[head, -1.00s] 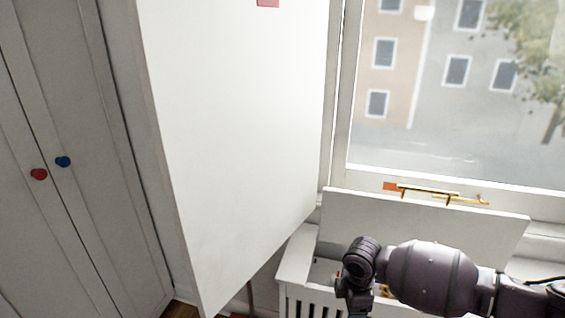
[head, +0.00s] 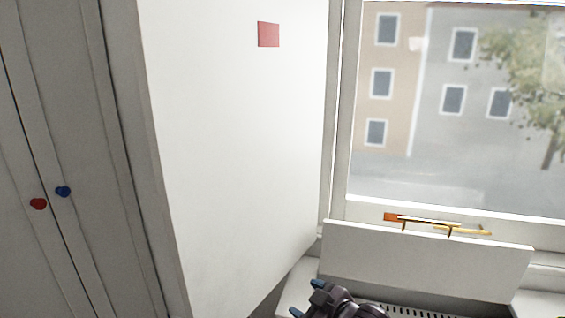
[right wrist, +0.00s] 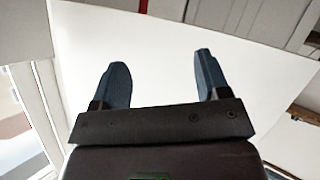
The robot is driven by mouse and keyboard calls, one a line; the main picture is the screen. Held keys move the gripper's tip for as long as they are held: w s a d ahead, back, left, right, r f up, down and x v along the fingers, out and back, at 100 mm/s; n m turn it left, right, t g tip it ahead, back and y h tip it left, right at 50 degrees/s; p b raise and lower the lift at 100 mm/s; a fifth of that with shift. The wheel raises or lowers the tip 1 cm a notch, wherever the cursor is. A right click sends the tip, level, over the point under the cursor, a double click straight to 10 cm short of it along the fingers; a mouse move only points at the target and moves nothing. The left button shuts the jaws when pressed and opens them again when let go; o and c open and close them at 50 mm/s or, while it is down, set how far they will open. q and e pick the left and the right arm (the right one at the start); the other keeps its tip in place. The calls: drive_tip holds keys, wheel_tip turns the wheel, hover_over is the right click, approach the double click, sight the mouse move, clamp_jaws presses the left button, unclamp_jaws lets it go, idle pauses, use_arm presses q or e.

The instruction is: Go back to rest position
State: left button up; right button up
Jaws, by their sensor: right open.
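My right gripper (head: 307,298) shows at the bottom of the head view, in front of the white box under the window. In the right wrist view its two dark blue fingers (right wrist: 160,82) are spread apart with nothing between them. A white panel lies behind them there. My left gripper is in neither view.
A large white panel (head: 235,150) with a red square (head: 268,34) stands left of the window (head: 455,110). A white box with a raised lid (head: 425,262) sits below the window. A grey cabinet (head: 90,120) with red (head: 38,204) and blue (head: 63,191) knobs is at left.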

drive_tip(key=s+d+f+m+t+h, duration=0.5)
drive_tip(key=s+d+m, duration=0.3)
drive_tip(key=s+d, duration=0.6)
drive_tip(key=s+d+f+m+g+h, duration=0.1)
drive_tip(key=s+d+f+g, duration=0.1)
drive_tip(key=s+f, duration=0.3)
drive_tip(key=s+d+f+m+g+h+p, duration=0.1)
drive_tip(key=s+d+f, duration=0.4)
drive_tip(key=s, duration=0.5)
drive_tip(key=shift+d+f+m+g+h, duration=0.25)
drive_tip(key=shift+m+g+h, duration=0.15)
drive_tip(key=shift+g+h, duration=0.3)
drive_tip(key=shift+c, duration=0.2)
